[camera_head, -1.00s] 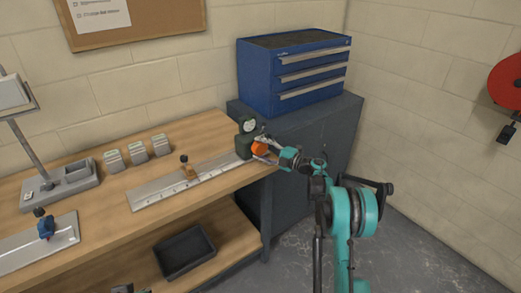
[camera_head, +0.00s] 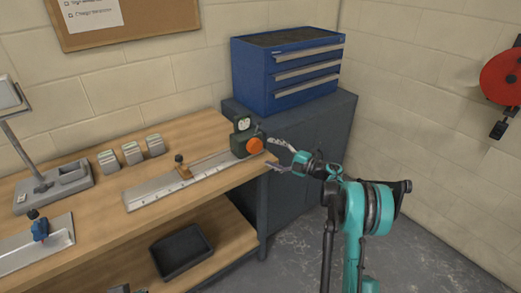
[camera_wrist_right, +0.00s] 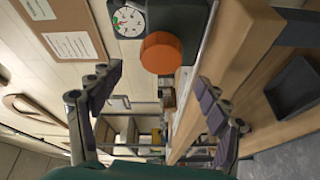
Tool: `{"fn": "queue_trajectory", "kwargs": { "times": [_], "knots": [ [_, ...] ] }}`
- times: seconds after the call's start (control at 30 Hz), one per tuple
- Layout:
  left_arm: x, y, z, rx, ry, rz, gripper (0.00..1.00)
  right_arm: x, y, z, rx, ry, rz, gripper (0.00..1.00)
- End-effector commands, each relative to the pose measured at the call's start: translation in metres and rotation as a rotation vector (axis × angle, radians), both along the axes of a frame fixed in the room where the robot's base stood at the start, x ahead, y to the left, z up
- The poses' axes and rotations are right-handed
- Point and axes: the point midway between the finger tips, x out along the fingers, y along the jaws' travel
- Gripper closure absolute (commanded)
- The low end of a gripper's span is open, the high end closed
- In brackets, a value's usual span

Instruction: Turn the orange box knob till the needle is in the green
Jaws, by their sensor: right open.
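The orange knob (camera_head: 254,146) is on the front of a dark green box (camera_head: 238,145) at the right end of the workbench. It also shows in the right wrist view (camera_wrist_right: 160,53). A round white gauge (camera_head: 243,124) sits above it. In the right wrist view the gauge (camera_wrist_right: 128,21) has a green patch at its left side and a reddish needle; exactly where the needle points is too small to tell. My right gripper (camera_head: 271,153) is open and empty, just right of the knob and apart from it, its fingers spread wider than the knob. My left gripper is not in view.
A metal rail (camera_head: 160,193) with a small brass-coloured stop (camera_head: 183,170) runs left from the box. Several small grey blocks (camera_head: 132,153) stand behind it. A blue drawer chest (camera_head: 285,75) stands on the grey cabinet (camera_head: 310,122) behind. A black tray (camera_head: 180,250) is on the lower shelf.

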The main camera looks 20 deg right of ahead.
Motion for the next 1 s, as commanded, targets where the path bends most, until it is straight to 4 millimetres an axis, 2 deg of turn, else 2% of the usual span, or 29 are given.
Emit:
{"fn": "queue_trajectory", "kwargs": {
  "times": [0.1, 0.3, 0.83, 0.93, 1.0],
  "knots": [
    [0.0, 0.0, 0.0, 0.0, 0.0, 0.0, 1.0, -0.017, -0.016, 0.0, 0.0, 0.0, -0.002, 0.24],
    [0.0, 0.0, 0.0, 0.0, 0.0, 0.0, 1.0, -0.032, -0.029, 0.0, 0.0, 0.0, 0.0, 0.24],
    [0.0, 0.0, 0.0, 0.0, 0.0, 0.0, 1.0, -0.033, -0.03, 0.002, 0.003, -0.001, -0.002, 0.24],
    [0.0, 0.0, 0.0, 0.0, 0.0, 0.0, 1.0, -0.029, -0.027, 0.021, 0.027, -0.019, -0.033, 0.24],
    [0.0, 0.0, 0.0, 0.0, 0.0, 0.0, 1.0, -0.024, -0.024, 0.052, 0.068, -0.043, -0.087, 0.24]
  ]
}}
